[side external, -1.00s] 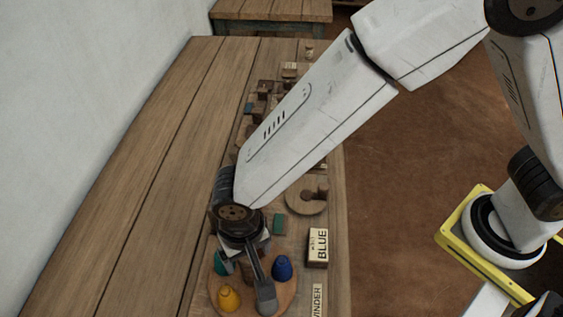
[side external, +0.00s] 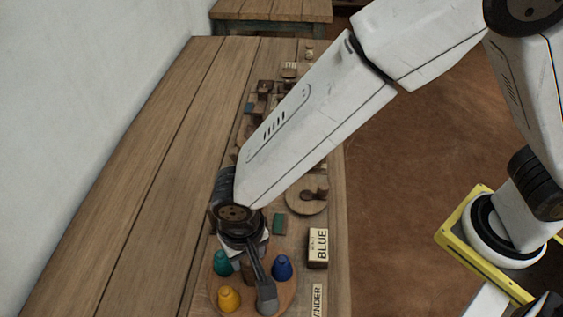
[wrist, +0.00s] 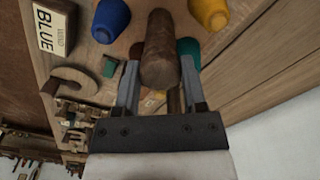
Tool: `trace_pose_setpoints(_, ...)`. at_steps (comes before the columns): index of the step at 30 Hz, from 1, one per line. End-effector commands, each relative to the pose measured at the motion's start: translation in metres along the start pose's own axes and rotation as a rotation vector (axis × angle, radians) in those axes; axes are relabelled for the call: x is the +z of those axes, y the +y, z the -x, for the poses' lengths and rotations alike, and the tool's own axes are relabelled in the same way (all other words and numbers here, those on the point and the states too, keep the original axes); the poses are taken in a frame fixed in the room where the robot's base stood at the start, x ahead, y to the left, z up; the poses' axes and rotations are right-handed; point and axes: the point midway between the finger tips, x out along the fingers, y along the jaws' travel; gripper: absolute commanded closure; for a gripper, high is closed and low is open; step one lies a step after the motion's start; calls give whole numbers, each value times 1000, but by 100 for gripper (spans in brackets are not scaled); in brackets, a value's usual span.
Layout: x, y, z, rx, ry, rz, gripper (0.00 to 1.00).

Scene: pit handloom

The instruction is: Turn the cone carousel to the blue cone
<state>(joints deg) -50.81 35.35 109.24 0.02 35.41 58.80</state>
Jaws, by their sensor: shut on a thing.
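The cone carousel (side external: 286,297) is a round wooden disc at the bottom of the side view. It bears a teal cone (side external: 222,263) at left, a yellow cone (side external: 229,298) at front left and a blue cone (side external: 282,267) at right. The wrist view shows the blue cone (wrist: 111,20), the yellow cone (wrist: 209,13) and part of the teal cone (wrist: 188,49). My gripper (wrist: 160,76) is over the disc, shut on a brown wooden handle (wrist: 160,48) standing between the cones. In the side view my gripper (side external: 262,290) partly hides the handle and disc.
A block marked BLUE (side external: 318,246) stands right of the carousel, by a sign reading WINDER (side external: 317,300). A green block (side external: 279,224) and a round wooden piece (side external: 306,197) lie behind. More small parts line the bench. The bench's left side is bare.

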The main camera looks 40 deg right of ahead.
Motion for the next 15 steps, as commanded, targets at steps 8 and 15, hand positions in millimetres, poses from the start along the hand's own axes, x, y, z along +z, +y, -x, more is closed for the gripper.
trace_pose_setpoints(8,0,0,0,0,0,102,100)
trace_pose_setpoints(15,0,0,1,0,1,277,100)
